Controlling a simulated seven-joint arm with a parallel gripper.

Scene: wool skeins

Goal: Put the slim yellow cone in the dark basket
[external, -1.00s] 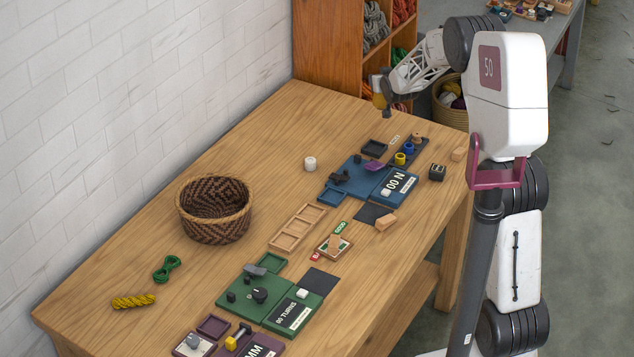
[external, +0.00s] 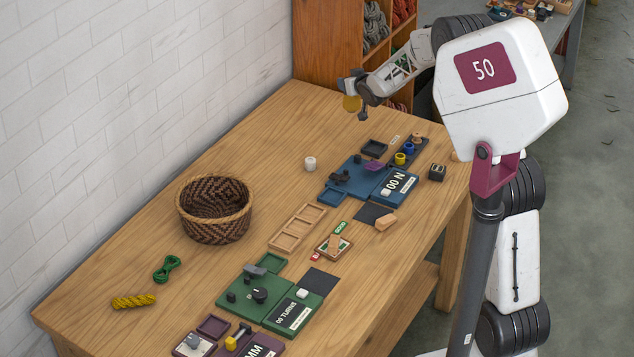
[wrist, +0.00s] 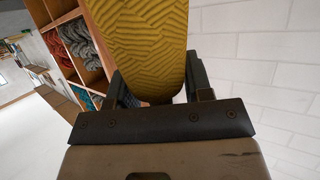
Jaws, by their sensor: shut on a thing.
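My gripper (external: 358,98) is shut on the yellow cone (external: 351,103) and holds it in the air above the far end of the table. In the wrist view the yellow cone (wrist: 150,45) fills the space between the dark fingers, its ridged yarn surface showing; its top runs out of the picture. The dark basket (external: 214,226), woven in brown and black, stands upright on the table at the left, near the wall. Its visible inside looks empty. My gripper is well apart from it, to the upper right.
The wooden table (external: 240,150) has clear room between gripper and basket, apart from a small white cylinder (external: 310,164). A blue board (external: 365,175) and a green board (external: 270,300) lie along the right side. Green (external: 167,268) and yellow (external: 134,300) skeins lie front left.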

